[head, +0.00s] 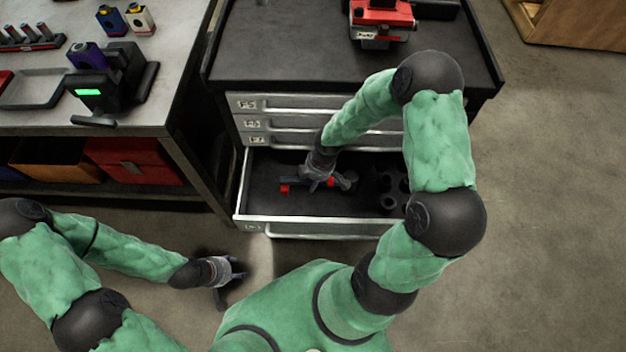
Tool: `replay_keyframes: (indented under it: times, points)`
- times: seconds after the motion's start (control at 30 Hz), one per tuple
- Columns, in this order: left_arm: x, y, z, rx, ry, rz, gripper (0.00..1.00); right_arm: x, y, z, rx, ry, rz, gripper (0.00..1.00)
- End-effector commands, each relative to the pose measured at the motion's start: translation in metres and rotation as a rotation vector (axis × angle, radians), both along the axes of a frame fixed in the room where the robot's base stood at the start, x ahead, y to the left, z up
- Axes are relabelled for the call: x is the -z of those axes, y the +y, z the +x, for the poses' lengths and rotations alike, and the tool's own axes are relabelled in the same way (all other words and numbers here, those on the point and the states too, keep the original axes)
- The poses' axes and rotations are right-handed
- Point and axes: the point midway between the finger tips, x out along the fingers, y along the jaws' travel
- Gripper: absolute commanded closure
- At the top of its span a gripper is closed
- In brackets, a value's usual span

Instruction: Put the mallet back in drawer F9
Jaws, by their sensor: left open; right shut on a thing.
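My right gripper (322,181) reaches down into an open drawer (243,190) of the dark cabinet. It is shut on the mallet (285,188), whose red parts show on both sides of the fingers. The mallet lies low over or on the dark drawer floor; I cannot tell whether it touches. The fingers and wrist hide its middle. The open drawer's front label is too small to read. My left gripper (232,273) is open and empty above the floor, left of and in front of the drawer.
Dark cylindrical pieces (388,202) sit in the drawer's right part. Closed drawers (330,103) are above it. A red device (382,18) stands on the cabinet top. A workbench (150,115) with a green-screen device (97,92) stands left.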

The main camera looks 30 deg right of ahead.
Motion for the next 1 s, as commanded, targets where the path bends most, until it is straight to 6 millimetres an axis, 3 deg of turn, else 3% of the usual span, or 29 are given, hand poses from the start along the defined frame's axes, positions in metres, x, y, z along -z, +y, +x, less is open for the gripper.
replay_keyframes:
  times: [0.73, 0.77, 0.83, 1.0]
  points:
    - [0.019, 0.000, 0.000, 0.000, 0.000, 0.000, 0.46, 0.023, 0.000, 0.000, 0.001, -0.001, 0.000, 1.00]
    - [0.018, 0.000, 0.000, 0.000, 0.000, 0.000, 0.46, 0.022, 0.000, 0.000, 0.001, -0.001, 0.000, 0.64]
    - [0.018, 0.000, 0.000, 0.000, 0.000, 0.000, 0.46, 0.022, 0.000, 0.000, 0.000, -0.001, -0.001, 0.44]
    - [0.017, 0.000, 0.000, 0.000, 0.000, 0.000, 0.46, 0.021, 0.000, 0.000, 0.000, -0.001, -0.001, 0.42]
